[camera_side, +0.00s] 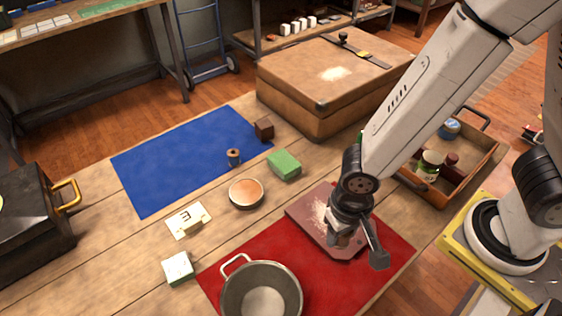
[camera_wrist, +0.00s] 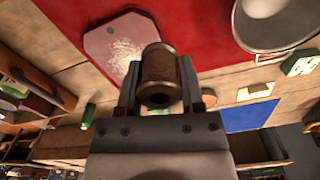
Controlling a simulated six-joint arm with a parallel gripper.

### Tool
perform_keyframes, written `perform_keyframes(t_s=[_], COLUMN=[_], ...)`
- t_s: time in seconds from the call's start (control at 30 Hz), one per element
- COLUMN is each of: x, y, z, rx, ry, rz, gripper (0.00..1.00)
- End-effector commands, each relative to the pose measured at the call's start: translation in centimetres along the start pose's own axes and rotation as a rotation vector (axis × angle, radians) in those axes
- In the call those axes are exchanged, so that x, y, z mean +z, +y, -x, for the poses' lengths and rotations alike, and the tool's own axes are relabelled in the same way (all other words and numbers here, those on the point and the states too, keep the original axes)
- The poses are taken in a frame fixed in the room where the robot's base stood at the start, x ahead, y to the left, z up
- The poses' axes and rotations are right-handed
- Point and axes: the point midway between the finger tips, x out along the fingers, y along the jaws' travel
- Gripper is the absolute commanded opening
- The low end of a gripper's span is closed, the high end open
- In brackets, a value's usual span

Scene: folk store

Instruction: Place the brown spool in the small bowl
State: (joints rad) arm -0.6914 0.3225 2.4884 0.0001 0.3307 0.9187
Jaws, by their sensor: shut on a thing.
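My gripper (camera_wrist: 158,92) is shut on a brown spool (camera_wrist: 160,68), a cylinder with a dark hole in its end, held between the two fingers in the wrist view. In the side view my gripper (camera_side: 350,238) is low over the pinkish board (camera_side: 305,213) on the red mat; the spool is mostly hidden there, and I cannot tell whether it touches the board. The small bowl (camera_side: 246,194), round with an orange-tan inside, stands on bare wood to the left of my gripper. Another small spool (camera_side: 233,157) stands on the blue mat (camera_side: 160,170).
A metal pot (camera_side: 228,292) stands on the red mat (camera_side: 325,285) at the front. A green block (camera_side: 284,165), a dark brown cube (camera_side: 264,129), a marked card (camera_side: 188,218) and a white-green block (camera_side: 178,268) are around the bowl. A suitcase (camera_side: 300,85) and a crate (camera_side: 437,197) stand behind.

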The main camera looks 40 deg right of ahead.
Motion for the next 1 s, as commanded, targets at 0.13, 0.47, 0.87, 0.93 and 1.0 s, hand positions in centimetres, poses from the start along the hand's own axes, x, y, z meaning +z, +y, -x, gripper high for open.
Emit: perform_keyframes(t_s=[0.13,0.47,0.87,0.93,1.0], x=[1.0,5.1,8.5,8.6,8.6], y=[-1.0,-3.8,-5.5,-5.5,-5.5], z=[0.1,0.4,0.6,0.7,0.6], rx=[-0.001,0.000,-0.001,-0.001,-0.001], ry=[0.000,0.000,0.000,0.000,0.000], rz=[0.100,0.467,0.746,0.753,0.755], gripper=[0.00,0.00,0.00,0.00,0.00])
